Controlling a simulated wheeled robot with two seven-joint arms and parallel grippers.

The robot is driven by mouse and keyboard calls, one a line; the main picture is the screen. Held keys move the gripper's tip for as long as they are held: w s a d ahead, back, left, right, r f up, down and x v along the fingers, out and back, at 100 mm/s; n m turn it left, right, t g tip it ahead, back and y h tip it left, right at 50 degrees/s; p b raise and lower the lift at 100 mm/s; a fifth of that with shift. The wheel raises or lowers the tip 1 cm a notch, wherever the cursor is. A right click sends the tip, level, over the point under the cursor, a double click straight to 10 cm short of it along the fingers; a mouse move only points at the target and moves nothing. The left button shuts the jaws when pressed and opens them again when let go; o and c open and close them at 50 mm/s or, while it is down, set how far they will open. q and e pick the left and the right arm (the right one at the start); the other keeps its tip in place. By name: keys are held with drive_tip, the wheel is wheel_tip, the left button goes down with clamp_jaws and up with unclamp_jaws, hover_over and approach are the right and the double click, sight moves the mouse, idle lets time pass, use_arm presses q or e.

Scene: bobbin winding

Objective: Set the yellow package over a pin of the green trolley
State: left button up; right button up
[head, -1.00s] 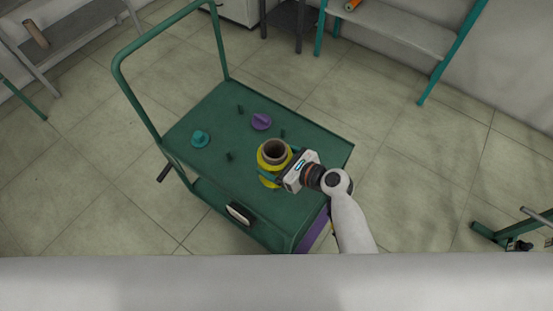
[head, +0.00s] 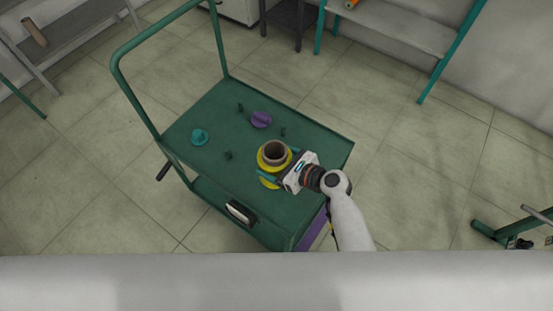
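The yellow package (head: 264,161) is a yellow winding around an upright brown tube (head: 275,152), over the right front part of the green trolley's top (head: 215,190). My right gripper (head: 280,164) has its two teal fingers on opposite sides of the package and appears shut on it. More yellow (head: 268,183) shows below the near finger; I cannot tell whether it belongs to the package or to a separate piece. The package hides whatever is under it, so I cannot see a pin there. My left gripper is not in view.
Short dark pins (head: 229,156) stand on the trolley top. A teal piece (head: 200,137) and a purple piece (head: 261,120) sit on it too. The trolley's tall handle (head: 137,92) rises at the left. Shelves (head: 400,28) stand at the back; the floor on the right is mostly clear.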

drive_tip(key=shift+f+b, duration=1.3)
drive_tip(key=shift+f, duration=0.85)
drive_tip(key=shift+f+b, duration=0.9)
drive_tip(key=shift+f, duration=0.3)
drive_tip(key=o, duration=1)
drive_tip(key=shift+o, duration=0.2)
